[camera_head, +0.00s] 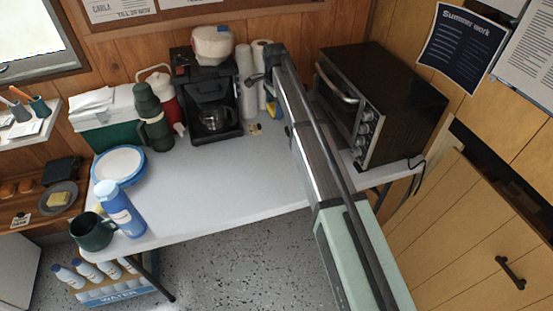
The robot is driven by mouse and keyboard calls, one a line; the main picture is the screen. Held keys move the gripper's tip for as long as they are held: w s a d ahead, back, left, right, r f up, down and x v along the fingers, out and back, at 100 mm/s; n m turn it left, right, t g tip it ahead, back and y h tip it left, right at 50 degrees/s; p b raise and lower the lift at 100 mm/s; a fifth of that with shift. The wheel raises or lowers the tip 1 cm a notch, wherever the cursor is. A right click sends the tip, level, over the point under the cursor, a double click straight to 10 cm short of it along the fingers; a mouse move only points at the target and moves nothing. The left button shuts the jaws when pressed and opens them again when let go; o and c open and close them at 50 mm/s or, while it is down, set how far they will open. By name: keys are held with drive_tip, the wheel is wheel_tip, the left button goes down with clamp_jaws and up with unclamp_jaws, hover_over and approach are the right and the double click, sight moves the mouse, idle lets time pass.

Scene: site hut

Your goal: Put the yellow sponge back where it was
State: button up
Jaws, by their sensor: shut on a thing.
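My arm reaches from the lower right to the back of the white table (215,190). Its wrist is in front of the paper rolls, left of the black oven. My gripper (272,104) points down there, mostly hidden behind my arm. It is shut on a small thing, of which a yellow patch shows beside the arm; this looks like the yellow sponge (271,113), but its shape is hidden. Another small yellow thing (97,208) shows behind the green mug (92,231), too covered to name.
A coffee maker (208,100) and paper rolls (245,80) stand at the back. The oven (378,100) stands at right. A green flask (152,118), blue-rimmed plates (119,165) and a blue bottle (123,209) are at left. The table's middle is clear.

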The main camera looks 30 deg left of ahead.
drive_tip(key=s+d, duration=0.3)
drive_tip(key=s, duration=0.5)
drive_tip(key=m, duration=0.1)
hover_over(274, 162)
drive_tip(key=f, duration=0.2)
drive_tip(key=shift+f, duration=4.55)
drive_tip(key=shift+f, duration=0.15)
drive_tip(key=o, duration=1)
wheel_tip(274, 162, up, 12)
drive_tip(key=shift+r, duration=0.2)
drive_tip(key=shift+d, duration=0.1)
